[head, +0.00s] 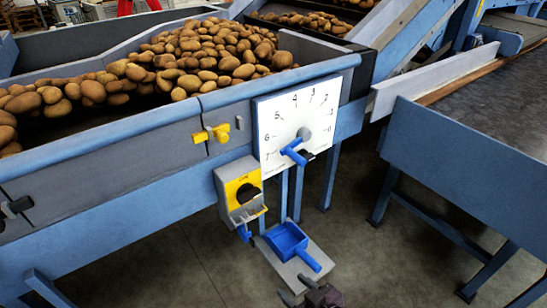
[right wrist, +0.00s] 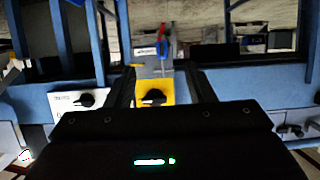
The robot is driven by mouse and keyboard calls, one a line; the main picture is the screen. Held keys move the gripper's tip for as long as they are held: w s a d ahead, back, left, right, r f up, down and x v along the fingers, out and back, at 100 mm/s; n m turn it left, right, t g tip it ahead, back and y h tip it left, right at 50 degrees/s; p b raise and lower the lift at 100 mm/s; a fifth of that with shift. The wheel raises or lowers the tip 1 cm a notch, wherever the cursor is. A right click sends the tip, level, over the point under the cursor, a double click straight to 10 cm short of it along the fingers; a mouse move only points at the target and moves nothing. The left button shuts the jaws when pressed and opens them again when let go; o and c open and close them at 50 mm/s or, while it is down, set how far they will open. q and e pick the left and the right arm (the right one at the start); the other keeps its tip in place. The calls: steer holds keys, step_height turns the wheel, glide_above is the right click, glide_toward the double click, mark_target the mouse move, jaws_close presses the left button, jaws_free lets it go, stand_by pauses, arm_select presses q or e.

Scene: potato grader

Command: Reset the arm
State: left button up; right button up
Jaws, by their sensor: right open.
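My right gripper (head: 300,289) is at the bottom edge of the head view, below the grader's side panel, and only its front part shows. In the right wrist view its two dark fingers (right wrist: 160,70) stand apart with nothing between them. The yellow-faced switch box (head: 243,190) with a black knob is above the gripper in the head view; it also shows between and beyond the fingers in the wrist view (right wrist: 153,93). My left gripper is not in view.
A white dial plate (head: 295,118) with a blue handle is on the blue grader frame (head: 120,175). A blue scoop (head: 285,238) lies on a grey plate near my right gripper. Potatoes (head: 190,60) fill the hopper. A blue-sided conveyor (head: 470,150) stands right; floor shows between.

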steer(key=s+d+f+m+g+h+p, duration=0.2)
steer(key=s+d+f+h+p, duration=0.1)
steer(key=d+f, duration=0.65)
steer(key=s+d+f+m+g+h+p, duration=0.1)
steer(key=s+d+f+h+p, duration=0.15)
steer(key=d+f, duration=0.65)
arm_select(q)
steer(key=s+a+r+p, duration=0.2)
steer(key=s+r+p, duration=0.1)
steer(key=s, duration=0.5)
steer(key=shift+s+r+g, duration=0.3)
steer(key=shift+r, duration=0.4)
arm_select(e)
steer(key=s+f+g, duration=0.2)
steer(key=s+f, duration=0.3)
steer(key=s, duration=0.3)
steer(key=s+f+m+g+h, duration=0.1)
steer(key=s+f, duration=0.3)
steer(key=s, duration=0.5)
steer(key=s+f+g+h, duration=0.1)
steer(key=s+f+g, duration=0.2)
steer(key=s, duration=0.6)
step_height(320, 180, down, 3)
steer(key=shift+a+r+m+g, duration=0.15)
steer(key=shift+a+m+g, duration=0.25)
steer(key=shift+a, duration=0.05)
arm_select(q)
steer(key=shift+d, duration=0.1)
